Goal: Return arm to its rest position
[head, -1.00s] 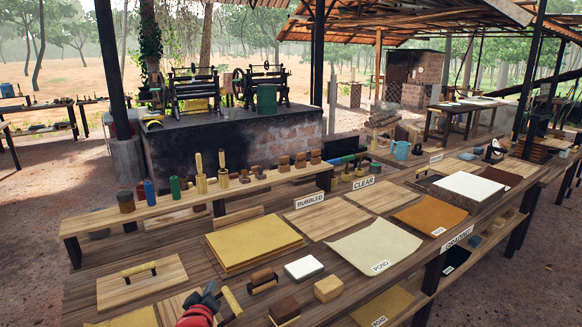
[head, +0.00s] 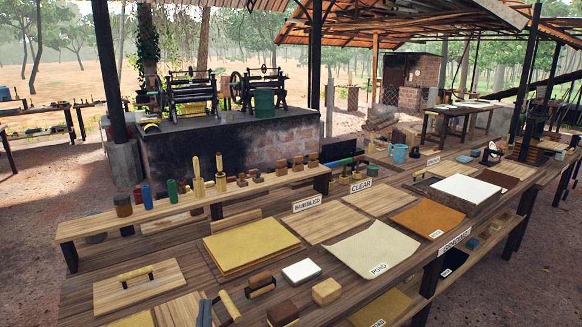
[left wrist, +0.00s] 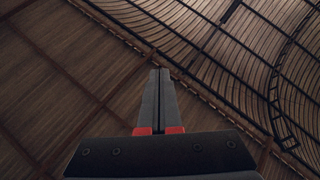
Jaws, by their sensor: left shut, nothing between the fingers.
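Brown slatted surfaces fill the background of that view. My right gripper is in neither view.
The long workbench (head: 85,298) holds a yellow sheet stack (head: 250,243), a cream sheet (head: 372,250), an orange sheet (head: 420,218) and several small blocks. A raised shelf (head: 95,226) with bottles runs along its back. Roller machines (head: 190,95) stand behind.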

